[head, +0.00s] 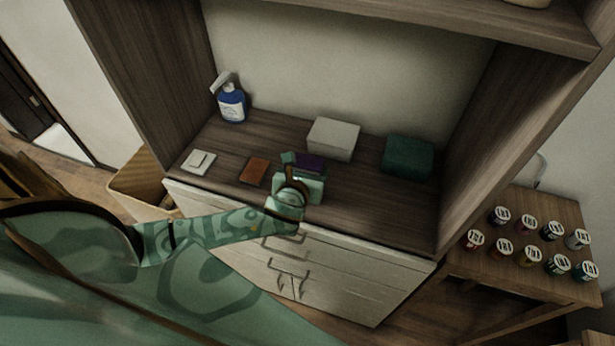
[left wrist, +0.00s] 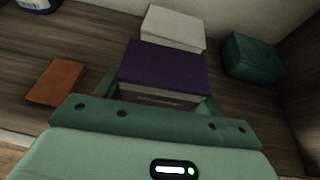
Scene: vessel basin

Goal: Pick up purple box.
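The purple box (head: 311,161) is on the wooden shelf, partly hidden behind my left gripper in the head view. In the left wrist view the purple box (left wrist: 163,68) shows its flat purple top and a paler front side. My left gripper (head: 302,172) is at its near side. In the left wrist view the spread fingers of my left gripper (left wrist: 160,98) flank the near part of the box. I cannot tell whether they touch its sides. My right gripper is not in view.
A white box (head: 333,138) stands behind, a dark green box (head: 407,157) to the right. A brown flat item (head: 255,171), a white flat item (head: 199,161) and a blue spray bottle (head: 231,103) are left. Several cans stand on a side table (head: 500,262).

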